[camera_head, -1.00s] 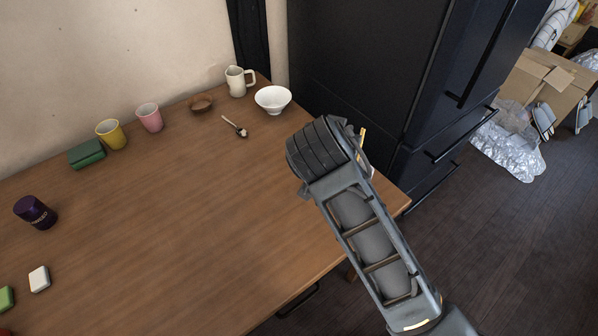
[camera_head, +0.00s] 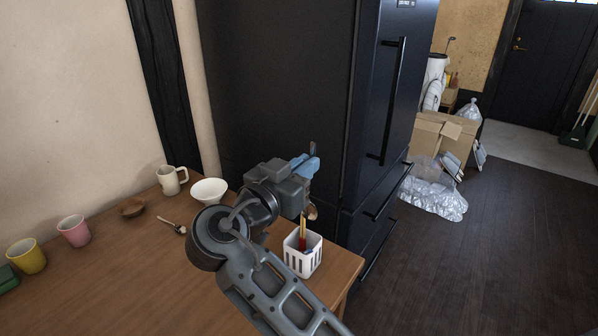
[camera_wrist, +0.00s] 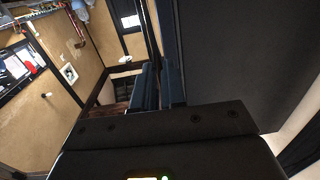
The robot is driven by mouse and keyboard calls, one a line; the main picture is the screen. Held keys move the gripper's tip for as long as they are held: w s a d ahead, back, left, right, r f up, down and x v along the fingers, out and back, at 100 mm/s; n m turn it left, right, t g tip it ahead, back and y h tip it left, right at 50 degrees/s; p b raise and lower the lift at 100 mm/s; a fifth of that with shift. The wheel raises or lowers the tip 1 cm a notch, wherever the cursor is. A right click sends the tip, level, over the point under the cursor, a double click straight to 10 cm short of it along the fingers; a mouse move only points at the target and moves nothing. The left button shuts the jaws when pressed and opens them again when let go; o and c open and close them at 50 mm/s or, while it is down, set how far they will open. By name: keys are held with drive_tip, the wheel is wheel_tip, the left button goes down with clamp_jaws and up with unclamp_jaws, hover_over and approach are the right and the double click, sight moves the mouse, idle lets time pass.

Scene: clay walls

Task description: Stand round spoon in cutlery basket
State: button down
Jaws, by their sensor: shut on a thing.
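My gripper (camera_head: 306,166), with blue fingers, is raised above the right end of the table. It is shut on what looks like the round spoon: a brown rounded end (camera_head: 311,212) shows below the gripper and a thin grey tip above the fingers. The middle of it is hidden by my gripper. The cutlery basket (camera_head: 305,265), white and slotted, stands upright near the table's right corner, just below the gripper. Thin yellowish and red pieces stand in it. The brown end appears above the basket's rim. In the wrist view the held thing cannot be made out clearly.
A small spoon (camera_head: 174,227) lies on the wooden table (camera_head: 130,285). A white bowl (camera_head: 208,190), white mug (camera_head: 171,180), brown dish (camera_head: 132,208), pink cup (camera_head: 74,231) and yellow cup (camera_head: 27,257) line the back. A dark fridge (camera_head: 285,90) stands close behind the basket.

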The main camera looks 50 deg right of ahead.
drive_tip(key=b, duration=0.2)
hover_over(307, 215)
drive_tip(key=a, duration=0.2)
drive_tip(key=shift+f, duration=2.75)
drive_tip(key=f+b, duration=0.4)
drive_tip(key=b, duration=0.1)
drive_tip(key=f+b, duration=0.2)
drive_tip(key=f, duration=0.1)
drive_tip(key=shift+s+d, duration=0.1)
drive_tip(key=shift+d, duration=0.15)
drive_tip(key=c, duration=1.1)
unclamp_jaws()
drive_tip(key=a, duration=0.7)
drive_tip(key=shift+s+a+b, duration=0.3)
drive_tip(key=shift+a+b, duration=0.1)
